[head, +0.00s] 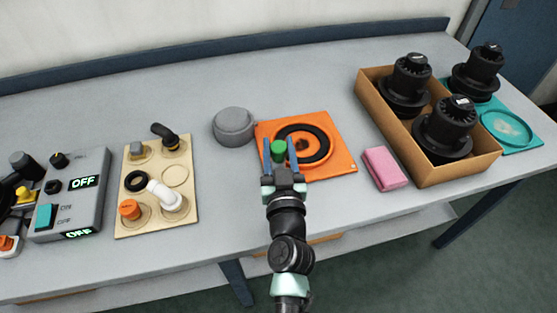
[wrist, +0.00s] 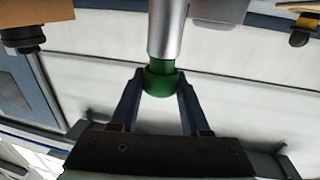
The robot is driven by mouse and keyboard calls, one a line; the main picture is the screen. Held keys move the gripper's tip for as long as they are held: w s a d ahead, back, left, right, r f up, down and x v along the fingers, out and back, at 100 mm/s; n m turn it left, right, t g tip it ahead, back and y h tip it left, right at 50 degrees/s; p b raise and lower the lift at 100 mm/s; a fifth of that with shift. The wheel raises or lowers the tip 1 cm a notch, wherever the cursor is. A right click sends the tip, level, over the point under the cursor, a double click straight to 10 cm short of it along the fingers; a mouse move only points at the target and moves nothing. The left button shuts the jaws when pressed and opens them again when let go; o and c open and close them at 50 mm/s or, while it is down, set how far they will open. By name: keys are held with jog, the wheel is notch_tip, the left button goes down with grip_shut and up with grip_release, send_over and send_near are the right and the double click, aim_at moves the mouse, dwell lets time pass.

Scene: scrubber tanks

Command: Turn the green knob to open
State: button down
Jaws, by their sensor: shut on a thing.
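The green knob (head: 278,148) is between the two blue fingers of my gripper (head: 278,155) in the head view, in front of the orange plate. In the wrist view the green knob (wrist: 160,82) is a short round piece at the end of a silver cylinder (wrist: 167,30). The fingertips of my gripper (wrist: 160,85) touch it from both sides, so my gripper is shut on it. I cannot tell from the frames how far the knob is turned. The cylinder is not clearly seen in the head view.
An orange plate (head: 342,160) with a black ring (head: 318,155) lies behind my gripper. A grey round lidded container (head: 234,125) is to its left, a pink sponge (head: 384,169) to its right. A cardboard box (head: 432,177) holds black parts.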

jog(key=shift+w+d+f+n+g+y+b, duration=0.15)
jog(key=shift+n+y+b, duration=0.7)
jog(key=shift+b, duration=1.35)
jog(key=shift+s+a+f+n+g+y+b, duration=0.1)
jog(key=shift+n+g+y+b, duration=0.25)
jog(key=shift+y+b, duration=1.35)
jog(key=n+g+y+b, duration=0.1)
jog(key=n+y+b, duration=0.1)
jog(key=b, duration=0.4)
jog(key=shift+r, duration=0.1)
jog(key=n+g+y+b, duration=0.3)
jog(key=b, duration=0.1)
jog(key=shift+y+b, duration=0.35)
jog(key=shift+r+n+g+y+b, duration=0.2)
jog(key=shift+n+g+y+b, duration=0.9)
jog(key=shift+n+g, duration=0.15)
jog(key=shift+g, duration=0.25)
jog(key=shift+c, duration=1.9)
grip_release()
